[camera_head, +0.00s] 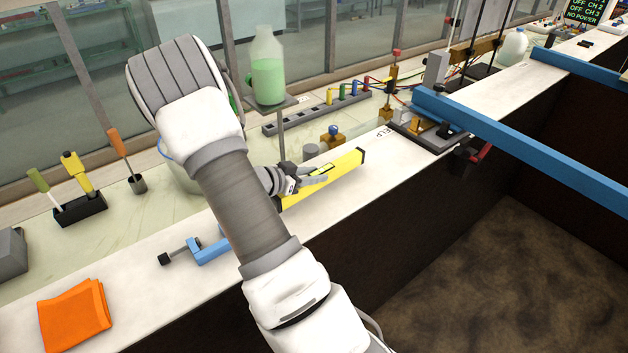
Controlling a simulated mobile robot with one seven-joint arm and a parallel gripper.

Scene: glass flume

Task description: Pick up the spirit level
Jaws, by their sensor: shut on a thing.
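The spirit level (341,170) is a long yellow bar with black end caps. It lies along the white ledge in the middle of the head camera view, its far end pointing up and right. My gripper (318,174) is shut on the level near its middle. My arm hides the level's near end. I cannot tell whether the level touches the ledge or is slightly above it.
A blue clamp (207,250) and an orange cloth (74,316) lie on the ledge (135,296) at left. A bottle of green liquid (268,78) stands behind my gripper. A blue beam (530,150) crosses the dark flume at right. Screwdrivers stand at far left.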

